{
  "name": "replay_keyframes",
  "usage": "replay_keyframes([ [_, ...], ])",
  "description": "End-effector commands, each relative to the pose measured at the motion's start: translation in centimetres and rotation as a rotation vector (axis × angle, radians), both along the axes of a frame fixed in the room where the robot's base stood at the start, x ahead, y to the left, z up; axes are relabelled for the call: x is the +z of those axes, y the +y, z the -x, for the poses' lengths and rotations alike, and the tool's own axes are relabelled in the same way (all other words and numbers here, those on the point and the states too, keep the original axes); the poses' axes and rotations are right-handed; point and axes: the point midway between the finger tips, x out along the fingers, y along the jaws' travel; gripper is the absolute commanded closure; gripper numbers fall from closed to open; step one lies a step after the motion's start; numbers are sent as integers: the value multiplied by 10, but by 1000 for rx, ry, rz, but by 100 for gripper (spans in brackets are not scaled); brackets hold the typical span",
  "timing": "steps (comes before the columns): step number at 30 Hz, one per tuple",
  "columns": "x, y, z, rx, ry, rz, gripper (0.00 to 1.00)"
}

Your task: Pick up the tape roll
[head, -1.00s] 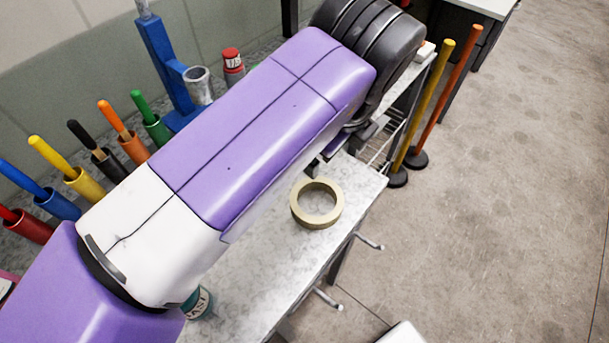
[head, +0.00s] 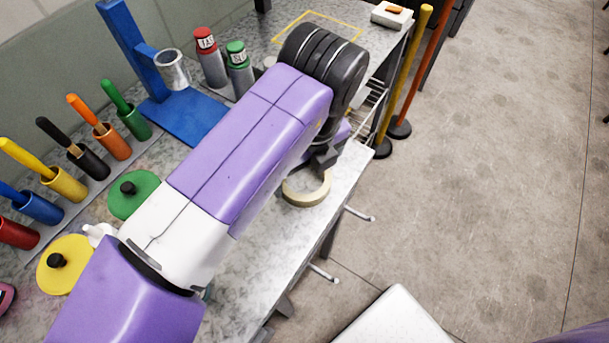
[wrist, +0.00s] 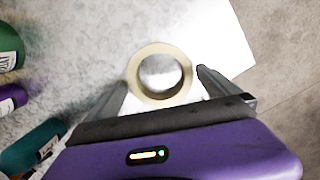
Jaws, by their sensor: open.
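The tape roll (head: 307,190) is a cream ring lying flat near the front edge of the grey speckled bench (head: 262,262). My arm hides part of it in the head view. In the wrist view the whole tape roll (wrist: 135,82) shows, with the bench surface through its hole. My gripper (wrist: 160,78) is open and empty, its two fingers on the left and right of the roll in the picture. I cannot tell how high the fingertips are above the bench. In the head view my gripper (head: 326,158) shows just above the roll, mostly hidden by the wrist.
Coloured cups with handled tools (head: 64,184) line the back left. A blue stand (head: 190,118) and two bottles (head: 240,68) stand behind my arm. In the wrist view, bottles (wrist: 8,48) lie at the left. Hooks (head: 360,214) jut from the bench's front edge.

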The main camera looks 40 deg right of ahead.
Motion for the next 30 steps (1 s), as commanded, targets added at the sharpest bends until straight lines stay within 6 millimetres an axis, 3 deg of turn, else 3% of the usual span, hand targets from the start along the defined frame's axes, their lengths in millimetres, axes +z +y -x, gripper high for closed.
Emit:
replay_keyframes([
  [3,-10,-1,-1,0,1,2,0],
  [11,-12,0,-1,-1,-1,1,0],
  [18,-12,0,-1,-1,-1,1,47],
  [20,-12,0,-1,-1,-1,1,57],
  [30,-8,-2,-2,-1,-1,1,57],
])
